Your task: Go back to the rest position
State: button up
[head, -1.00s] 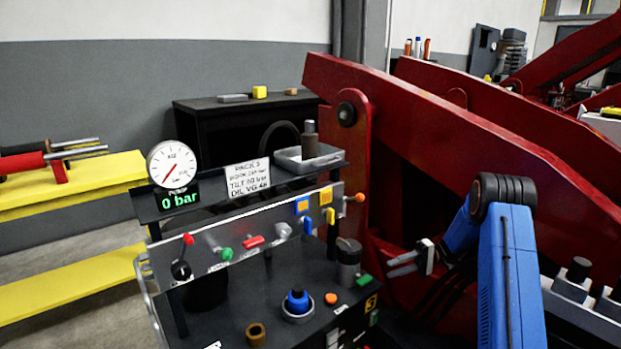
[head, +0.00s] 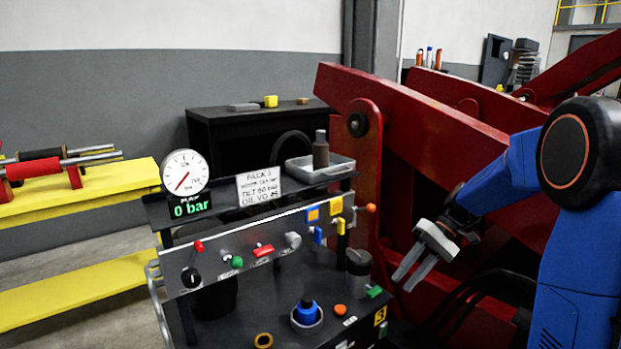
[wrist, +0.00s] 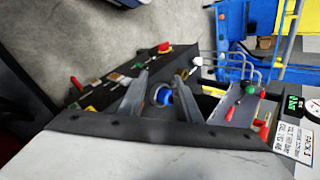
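My gripper (head: 402,283) hangs in the air right of the control stand, with its two grey fingers pointing down and left. In the wrist view my gripper (wrist: 161,78) has its fingers apart with nothing held between them. The stand carries a lever panel (head: 215,262) and a gauge (head: 185,171) above a display reading 0 bar. A blue knob (head: 306,312) sits on its lower deck. It also shows in the wrist view (wrist: 162,95), beyond the gap between the fingers. My gripper appears apart from the stand.
Large red beams (head: 440,120) of the positioner stand close behind and right of my gripper. A grey tray (head: 318,170) holds a dark bottle on the stand's top shelf. A yellow bench (head: 100,190) stands at the left. A black cabinet (head: 230,130) is by the wall.

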jog(key=s+d+r+m+t+h, duration=0.1)
jog(key=s+t+h, duration=0.3)
jog(key=s, duration=1)
jog(key=s+d+r+t+h, duration=0.2)
jog(key=s+r+t+h, duration=0.1)
jog(key=s, duration=1)
jog(key=shift+s+d+m+t+h, duration=0.2)
jog(key=shift+s+m+t+h, duration=0.2)
jog(key=shift+t+h, duration=0.3)
